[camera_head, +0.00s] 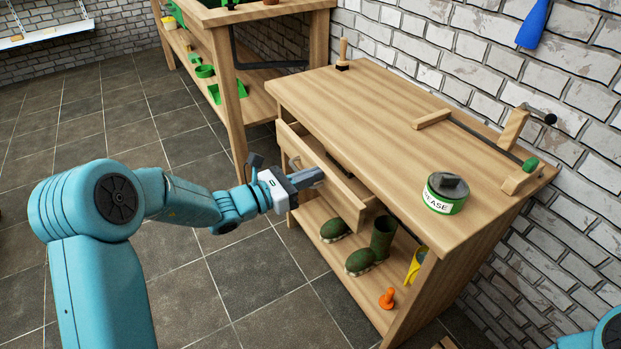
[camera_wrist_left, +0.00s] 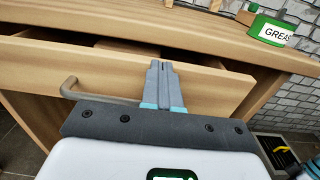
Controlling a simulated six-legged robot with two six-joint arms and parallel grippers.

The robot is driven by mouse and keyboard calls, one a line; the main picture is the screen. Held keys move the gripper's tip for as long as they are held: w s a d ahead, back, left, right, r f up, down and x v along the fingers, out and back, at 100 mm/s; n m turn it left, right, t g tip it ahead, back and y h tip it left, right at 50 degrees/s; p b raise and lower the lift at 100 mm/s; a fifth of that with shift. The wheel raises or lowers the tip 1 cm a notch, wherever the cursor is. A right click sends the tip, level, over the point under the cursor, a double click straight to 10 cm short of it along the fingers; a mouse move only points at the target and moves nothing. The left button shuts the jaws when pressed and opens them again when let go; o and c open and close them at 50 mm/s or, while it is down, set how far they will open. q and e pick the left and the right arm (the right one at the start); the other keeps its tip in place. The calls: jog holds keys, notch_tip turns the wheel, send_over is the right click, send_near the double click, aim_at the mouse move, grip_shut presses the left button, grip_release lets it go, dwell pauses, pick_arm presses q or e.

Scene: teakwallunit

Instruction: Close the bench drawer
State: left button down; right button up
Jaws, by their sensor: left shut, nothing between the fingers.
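The wooden bench drawer (camera_head: 343,191) stands pulled out from under the top of the bench (camera_head: 370,110). Its open inside shows behind the front panel. In the left wrist view the drawer front (camera_wrist_left: 213,88) runs across the picture, with a bent metal handle (camera_wrist_left: 72,88) at the left. My left gripper (camera_head: 317,174) is shut and empty at the outer side of the drawer front. In the left wrist view its fingertips (camera_wrist_left: 160,66) overlap the panel near its upper edge, to the right of the handle. I cannot tell whether they touch it. My right gripper is not in view.
A grease tin (camera_head: 446,193) stands on the bench top. Green boots (camera_head: 382,238) and an orange object (camera_head: 387,298) are on the lower shelf. Another wooden bench (camera_head: 228,80) stands behind at the left. The tiled floor (camera_head: 240,285) before the bench is clear.

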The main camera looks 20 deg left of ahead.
aim_at(328, 168)
pick_arm(q)
jog(key=shift+w+d, duration=0.1)
jog(key=x, duration=0.4)
jog(key=shift+w+d, duration=0.15)
dwell(0.4)
